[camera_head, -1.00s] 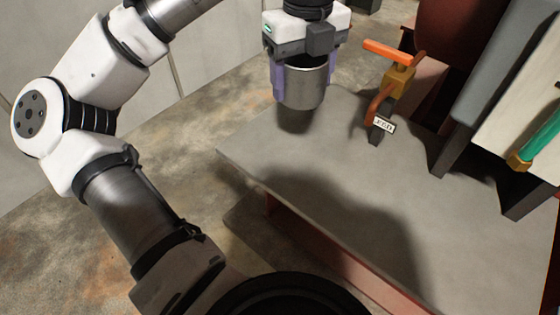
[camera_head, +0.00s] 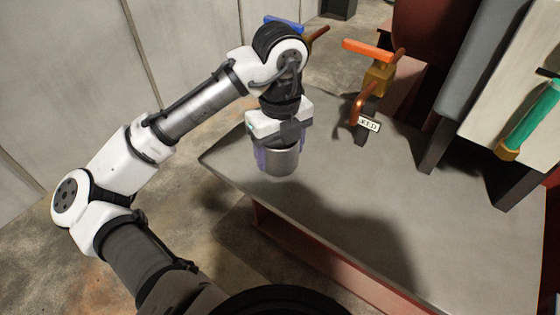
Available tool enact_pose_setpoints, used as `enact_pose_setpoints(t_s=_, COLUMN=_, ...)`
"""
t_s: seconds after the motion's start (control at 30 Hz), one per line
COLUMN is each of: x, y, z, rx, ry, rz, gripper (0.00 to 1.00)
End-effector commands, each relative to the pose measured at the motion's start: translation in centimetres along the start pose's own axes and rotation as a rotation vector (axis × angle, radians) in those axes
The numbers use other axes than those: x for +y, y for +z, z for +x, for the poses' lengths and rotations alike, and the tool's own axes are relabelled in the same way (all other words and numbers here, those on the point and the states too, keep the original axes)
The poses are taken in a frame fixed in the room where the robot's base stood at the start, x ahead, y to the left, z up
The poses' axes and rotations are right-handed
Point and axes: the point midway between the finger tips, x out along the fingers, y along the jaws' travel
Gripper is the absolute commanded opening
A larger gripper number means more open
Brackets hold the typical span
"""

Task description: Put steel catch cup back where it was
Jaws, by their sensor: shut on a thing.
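The steel catch cup (camera_head: 280,163) is a short grey metal cylinder, upright, near the left part of the grey bench top. My gripper (camera_head: 279,150) is shut on it from above, with a purple finger on each side. The cup's mouth is hidden by my gripper. I cannot tell whether its base touches the bench top (camera_head: 340,215) or is just above it.
A brass valve (camera_head: 377,80) with an orange handle and downward spout stands behind and right of the cup, with a small tag (camera_head: 368,123). Dark supports (camera_head: 437,140) and a green cylinder (camera_head: 528,122) are at the right. The front bench top is clear.

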Motion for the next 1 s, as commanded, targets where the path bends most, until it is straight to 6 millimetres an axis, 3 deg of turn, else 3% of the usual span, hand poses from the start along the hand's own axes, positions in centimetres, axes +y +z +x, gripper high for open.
enact_pose_setpoints(t_s=0.3, x=0.0, y=-0.1, z=3.7, rx=0.002, ry=0.000, rz=0.002, gripper=0.42)
enact_pose_setpoints(t_s=0.67, x=0.0, y=0.0, z=4.1, rx=0.000, ry=0.000, rz=0.001, gripper=0.42)
enact_pose_setpoints(t_s=0.7, x=0.0, y=0.0, z=4.0, rx=0.000, ry=0.000, rz=0.001, gripper=0.72)
enact_pose_setpoints(t_s=0.83, x=0.0, y=0.0, z=4.0, rx=0.000, ry=0.000, rz=0.001, gripper=0.89)
enact_pose_setpoints(t_s=1.0, x=0.0, y=0.0, z=4.0, rx=0.000, ry=0.000, rz=0.001, gripper=0.89)
